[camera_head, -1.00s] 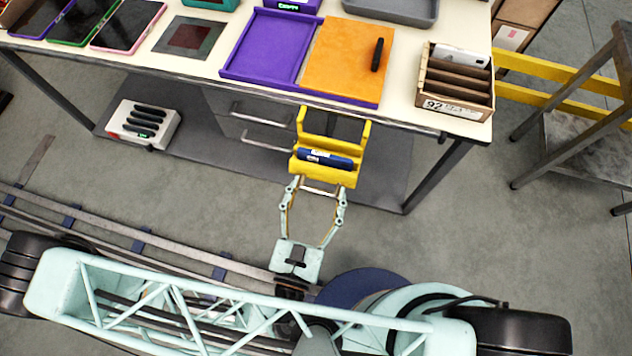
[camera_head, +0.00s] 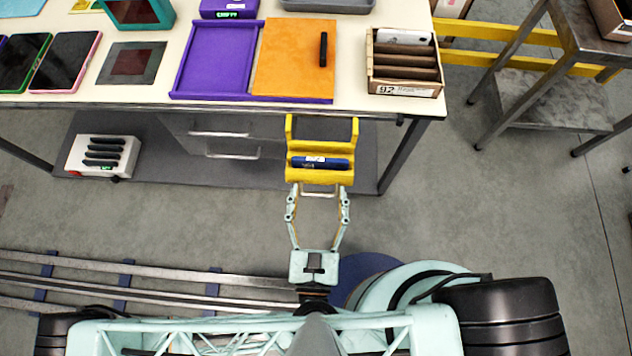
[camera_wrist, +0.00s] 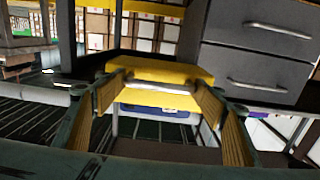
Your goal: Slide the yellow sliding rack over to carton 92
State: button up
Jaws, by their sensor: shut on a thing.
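The yellow sliding rack (camera_head: 320,176) is at the front edge of the table, with a dark blue object (camera_head: 322,162) bearing a white label lying in it. My gripper (camera_head: 319,191) is shut on the silver bar handle on the rack's near side. The wrist view shows the handle (camera_wrist: 160,86) between my fingers, with the yellow rack (camera_wrist: 160,70) behind it. Carton 92 (camera_head: 402,90) stands on the table's right end, tilted, with brown dividers and a white "92" label. It is to the right of the rack and further back, apart from it.
An orange panel (camera_head: 285,60) with a black handle and a purple tray (camera_head: 215,60) lie on the table (camera_head: 350,75) left of the carton. A grey drawer unit (camera_head: 215,135) is under the table. A metal stand (camera_head: 540,105) and yellow rail (camera_head: 500,57) are at the right.

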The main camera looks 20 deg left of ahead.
jog(key=shift+f, duration=0.1)
jog(key=o, duration=1.1)
jog(key=shift+s, duration=0.3)
jog(key=s+d, duration=0.2)
jog(key=s, duration=0.9)
jog(key=shift+d, duration=0.15)
dwell(1.0)
jog(key=shift+c, duration=0.2)
